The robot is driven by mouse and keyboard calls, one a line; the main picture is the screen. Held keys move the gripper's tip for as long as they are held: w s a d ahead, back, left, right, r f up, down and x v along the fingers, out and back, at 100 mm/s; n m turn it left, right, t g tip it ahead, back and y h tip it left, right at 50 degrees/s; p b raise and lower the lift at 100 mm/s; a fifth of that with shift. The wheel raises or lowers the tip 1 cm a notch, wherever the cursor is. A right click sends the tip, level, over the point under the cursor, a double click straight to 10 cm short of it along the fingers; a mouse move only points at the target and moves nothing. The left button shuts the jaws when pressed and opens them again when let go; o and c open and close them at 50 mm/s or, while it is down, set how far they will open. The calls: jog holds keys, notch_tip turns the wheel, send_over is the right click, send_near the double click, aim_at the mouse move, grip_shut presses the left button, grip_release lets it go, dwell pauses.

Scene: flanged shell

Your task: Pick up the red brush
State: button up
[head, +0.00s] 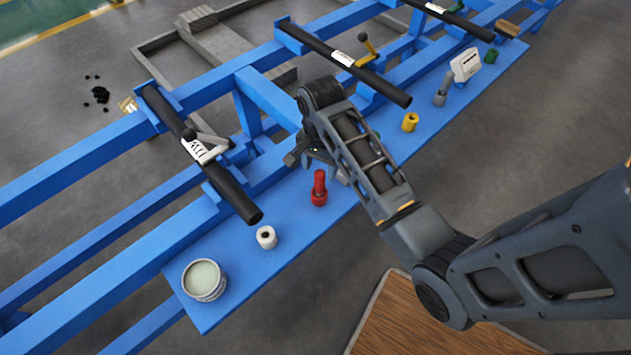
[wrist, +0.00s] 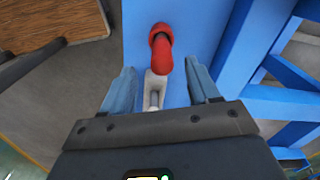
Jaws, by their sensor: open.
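My gripper (head: 312,158) is just behind and above the brush in the head view, partly hidden by my own arm. In the wrist view my gripper (wrist: 163,82) is open, its two bluish-grey fingers spread. A pale grey piece (wrist: 155,88) shows between the fingers; I cannot tell what it is.
A white roll (head: 266,237) and an open round tin (head: 204,280) stand left of the brush. A yellow piece (head: 410,122), a grey piece (head: 442,92) and a white box (head: 465,65) stand to the right. Black tubes (head: 240,200) lie across the blue frame behind.

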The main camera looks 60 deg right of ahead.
aim_at(320, 172)
jog(key=shift+w+d+f, duration=0.1)
jog(key=shift+d+f, duration=0.05)
jog(key=shift+f, duration=3.4)
grip_shut()
jog(key=shift+r, duration=0.45)
notch_tip(320, 172, up, 4)
jog(key=shift+d+f, duration=0.1)
jog(key=shift+f, duration=0.15)
jog(key=s+d+r, duration=0.6)
jog(key=s+d, duration=0.1)
jog(key=d, duration=0.1)
jog(key=shift+s+d+r, duration=0.3)
jog(key=shift+s, duration=0.1)
